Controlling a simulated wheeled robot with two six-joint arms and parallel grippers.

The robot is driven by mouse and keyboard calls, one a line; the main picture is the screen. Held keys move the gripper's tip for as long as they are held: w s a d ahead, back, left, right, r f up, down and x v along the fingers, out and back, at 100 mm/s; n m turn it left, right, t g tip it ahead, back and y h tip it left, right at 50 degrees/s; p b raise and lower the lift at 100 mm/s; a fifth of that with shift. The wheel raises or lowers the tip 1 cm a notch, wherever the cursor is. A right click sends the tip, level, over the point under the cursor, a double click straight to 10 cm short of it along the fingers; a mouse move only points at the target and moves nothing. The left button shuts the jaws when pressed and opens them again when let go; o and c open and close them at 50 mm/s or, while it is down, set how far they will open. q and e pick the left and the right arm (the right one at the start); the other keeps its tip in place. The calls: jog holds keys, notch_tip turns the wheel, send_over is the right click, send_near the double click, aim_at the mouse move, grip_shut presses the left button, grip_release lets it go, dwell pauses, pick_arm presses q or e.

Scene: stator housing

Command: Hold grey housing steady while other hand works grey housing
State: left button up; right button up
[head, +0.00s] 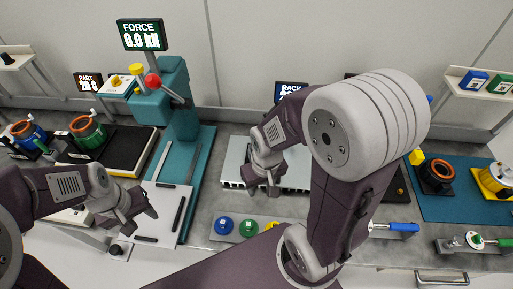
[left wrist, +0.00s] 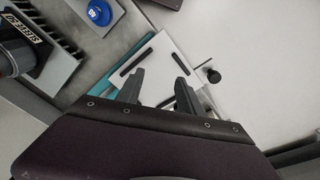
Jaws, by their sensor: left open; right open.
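I cannot make out a grey housing for certain in either view. My left gripper (head: 137,221) is open and empty over the left side of a white plate with dark bars (head: 165,205). In the left wrist view its two fingers (left wrist: 160,80) stand apart, with the plate (left wrist: 156,58) beyond them. My right gripper (head: 262,188) is open over the left part of a pale grey slotted rack (head: 295,178). My right arm hides much of the bench to the right of that rack.
A teal press (head: 178,105) stands behind the plate. Blue (head: 223,226) and green (head: 249,228) knobs sit near the front. Green (head: 88,132) and blue (head: 28,134) housings stand at left, a yellow one (head: 495,181) at right. A small black knob (head: 116,249) is at the plate's front.

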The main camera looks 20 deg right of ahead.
pick_arm(q)
jog(key=w+d+r+n+h, duration=0.1)
jog(key=w+d+r+n, duration=0.2)
jog(key=w+d, duration=1.2)
jog(key=s+d+n+g+h, duration=0.1)
jog(key=d+n, duration=0.1)
jog(key=d, duration=0.5)
jog(key=s+d+n+g, duration=0.1)
jog(key=s+d+n, duration=0.1)
jog(key=d, duration=0.5)
jog(key=s+d+n+g+h, duration=0.1)
jog(key=s+d+n, duration=0.1)
jog(key=d, duration=0.5)
jog(key=shift+s+d+r+n+g+h, duration=0.3)
jog(key=shift+d+n+g, duration=0.1)
jog(key=shift+n, duration=0.3)
jog(key=x, duration=1.2)
jog(key=shift+w+a+f, duration=0.1)
jog(key=shift+a, duration=0.05)
grip_shut()
pick_arm(e)
jog(key=shift+w+d, duration=0.1)
jog(key=shift+w, duration=0.1)
jog(key=shift+o, duration=0.2)
